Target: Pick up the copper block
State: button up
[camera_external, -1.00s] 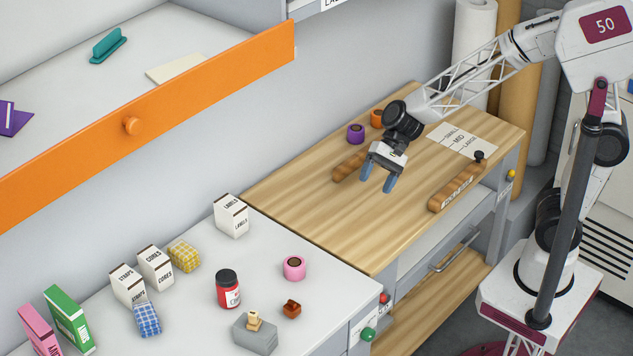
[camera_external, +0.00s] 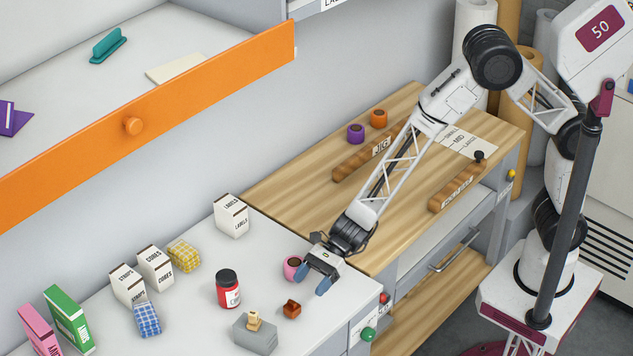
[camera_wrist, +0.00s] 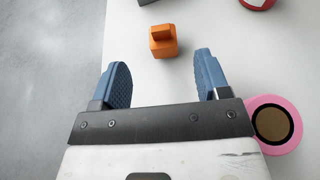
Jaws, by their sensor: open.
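The copper block (camera_external: 292,309) is a small orange-brown piece with a smaller raised part on top. It stands on the white counter near the front edge. In the wrist view the copper block (camera_wrist: 163,41) lies ahead of the fingertips, between their lines and a little left of centre. My gripper (camera_external: 312,285) is open and empty, just above and beyond the block in the outside view. Its two blue fingers show in the wrist view (camera_wrist: 163,75), spread apart and not touching the block.
A pink ring-shaped spool (camera_wrist: 272,124) is close beside my right finger in the wrist view. A grey block (camera_external: 255,337) with a small tan piece on it and a red jar (camera_external: 228,289) stand near the copper block. Several small boxes stand further left.

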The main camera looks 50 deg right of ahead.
aim_at(292, 302)
jog(key=shift+a, duration=0.15)
jog(key=shift+x, duration=1.2)
jog(key=shift+a+f, duration=0.1)
jog(key=shift+a, duration=0.05)
jog(key=shift+x, duration=2.45)
jog(key=shift+w, duration=0.1)
jog(key=c, duration=1.1)
jog(key=shift+c, duration=0.2)
jog(key=shift+r, duration=0.3)
